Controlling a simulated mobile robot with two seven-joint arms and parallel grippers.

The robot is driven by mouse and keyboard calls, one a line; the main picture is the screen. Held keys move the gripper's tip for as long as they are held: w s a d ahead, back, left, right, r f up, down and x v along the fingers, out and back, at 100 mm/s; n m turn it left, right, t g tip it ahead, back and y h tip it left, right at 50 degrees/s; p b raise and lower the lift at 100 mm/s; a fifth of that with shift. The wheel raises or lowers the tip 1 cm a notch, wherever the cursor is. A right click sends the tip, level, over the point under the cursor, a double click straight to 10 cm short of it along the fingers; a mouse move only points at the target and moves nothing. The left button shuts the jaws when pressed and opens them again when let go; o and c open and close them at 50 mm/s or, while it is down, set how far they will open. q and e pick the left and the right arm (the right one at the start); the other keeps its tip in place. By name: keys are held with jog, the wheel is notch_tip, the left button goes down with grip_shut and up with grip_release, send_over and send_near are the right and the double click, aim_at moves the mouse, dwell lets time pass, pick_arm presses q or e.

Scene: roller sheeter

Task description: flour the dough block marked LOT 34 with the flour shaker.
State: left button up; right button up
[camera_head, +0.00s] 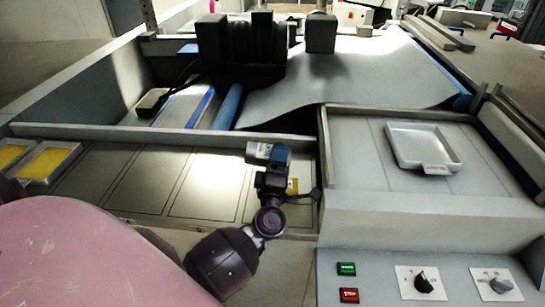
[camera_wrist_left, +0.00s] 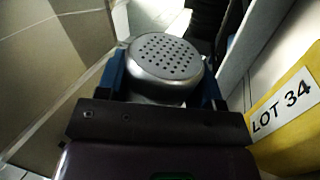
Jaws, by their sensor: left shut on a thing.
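The flour shaker, a grey cylinder with a perforated lid (camera_wrist_left: 166,58), fills the middle of the left wrist view with its holes facing the camera. My left gripper (camera_head: 273,162) is shut on it, a blue finger on either side. In the head view the shaker (camera_head: 257,151) shows as a small pale piece at the gripper's tip. The yellow dough block with the white LOT 34 label (camera_wrist_left: 281,107) is at the right of the left wrist view, beside the gripper. In the head view only a small part of the block (camera_head: 293,186) shows behind the gripper. My right gripper is not in view.
Two trays with yellow contents (camera_head: 48,161) stand at the left. A pale empty tray (camera_head: 404,146) lies on the right-hand deck. A green button (camera_head: 346,269), a red STOP button (camera_head: 349,295) and two dials are at the front. The panels left of the gripper are bare.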

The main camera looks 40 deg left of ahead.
aim_at(261, 157)
pick_arm(q)
jog(key=shift+s+a+p, duration=0.2)
jog(key=shift+s+a, duration=0.4)
jog(key=shift+a, duration=0.35)
jog(key=shift+s+a+p, duration=0.2)
jog(key=shift+s+a, duration=0.35)
jog(key=shift+a, duration=0.4)
jog(key=shift+d, duration=0.1)
jog(key=shift+w+d, duration=0.6)
jog(key=shift+d, duration=0.3)
jog(key=shift+w+d, duration=0.55)
jog(key=shift+d, duration=0.35)
jog(key=shift+a, duration=0.1)
jog(key=shift+s+a, duration=0.6)
jog(key=shift+a, duration=0.3)
jog(key=shift+s+a, duration=0.6)
jog(key=shift+a, duration=0.3)
jog(key=shift+w, duration=0.1)
